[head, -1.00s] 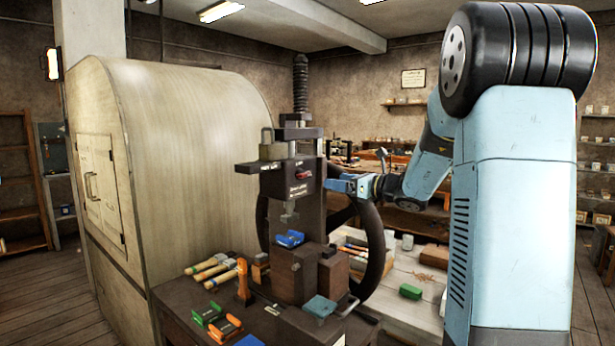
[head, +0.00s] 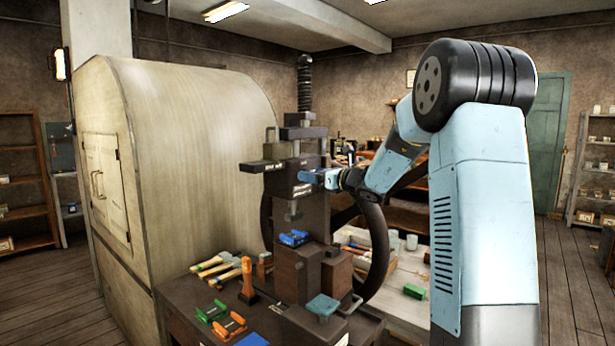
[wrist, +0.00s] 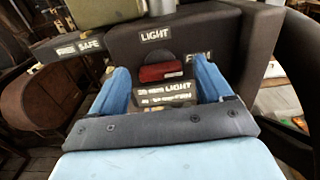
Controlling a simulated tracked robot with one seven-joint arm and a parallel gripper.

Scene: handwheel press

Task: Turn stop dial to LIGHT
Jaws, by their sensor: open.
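The stop dial (wrist: 161,73) is a red bar knob on a dark round base on the press head. Its bar lies about level, with a pale mark at its right end. The LIGHT label (wrist: 155,36) is above it, the SAFE label (wrist: 91,44) is to the left, and FULL is to the right, partly hidden by a finger. My gripper (wrist: 163,80) is open, its blue fingers on either side of the dial with gaps visible. In the head view my gripper (head: 314,178) is at the face of the press head (head: 296,188) and hides the dial.
The large dark handwheel (head: 378,250) stands just right of the press. A pale rounded housing (head: 190,160) is at the left. The bench holds wooden-handled tools (head: 222,268), an upright orange handle (head: 247,280) and a blue block (head: 293,238) below the press head.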

